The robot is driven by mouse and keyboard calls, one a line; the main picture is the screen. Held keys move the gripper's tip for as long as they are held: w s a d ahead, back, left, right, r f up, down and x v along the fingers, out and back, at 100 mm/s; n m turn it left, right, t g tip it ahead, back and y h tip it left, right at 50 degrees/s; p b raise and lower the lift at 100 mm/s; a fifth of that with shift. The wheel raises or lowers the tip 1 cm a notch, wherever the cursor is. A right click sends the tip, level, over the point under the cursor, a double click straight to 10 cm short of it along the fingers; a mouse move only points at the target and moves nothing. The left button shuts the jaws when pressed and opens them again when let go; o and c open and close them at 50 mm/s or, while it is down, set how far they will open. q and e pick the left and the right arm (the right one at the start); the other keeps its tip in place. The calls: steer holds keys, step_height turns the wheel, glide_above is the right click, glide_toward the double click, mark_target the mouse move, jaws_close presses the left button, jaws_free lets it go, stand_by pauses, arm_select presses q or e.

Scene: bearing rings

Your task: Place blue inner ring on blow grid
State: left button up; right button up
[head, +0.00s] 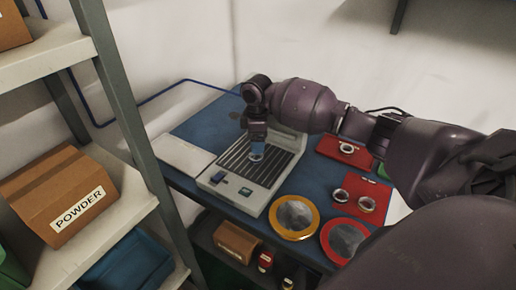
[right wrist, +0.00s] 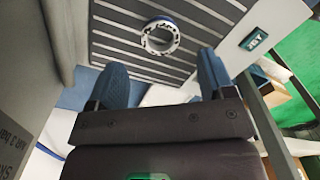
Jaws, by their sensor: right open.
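The blow grid (head: 237,178) is a slatted dark panel in a light grey housing on the blue table; it also fills the upper middle of the right wrist view (right wrist: 120,48). A ring (right wrist: 160,37), silver with a blue edge, lies on the slats; in the head view the ring (head: 257,157) shows small below my gripper. My right gripper (head: 257,149) points down over the grid. In the right wrist view its blue fingers (right wrist: 163,70) are spread apart, with nothing between them, and the ring lies beyond the tips. My left gripper is not in view.
A yellow-rimmed dish (head: 310,228) and a red-rimmed dish (head: 326,253) stand right of the grid. Red mats (head: 328,146) with several rings lie behind them. A shelf post (head: 125,90) and a shelf with a POWDER box (head: 62,190) stand at the left.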

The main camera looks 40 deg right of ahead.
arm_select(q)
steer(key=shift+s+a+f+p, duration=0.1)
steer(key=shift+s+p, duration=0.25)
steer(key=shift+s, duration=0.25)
arm_select(e)
step_height(320, 180, up, 6)
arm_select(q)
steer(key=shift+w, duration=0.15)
arm_select(e)
steer(key=shift+r, duration=0.1)
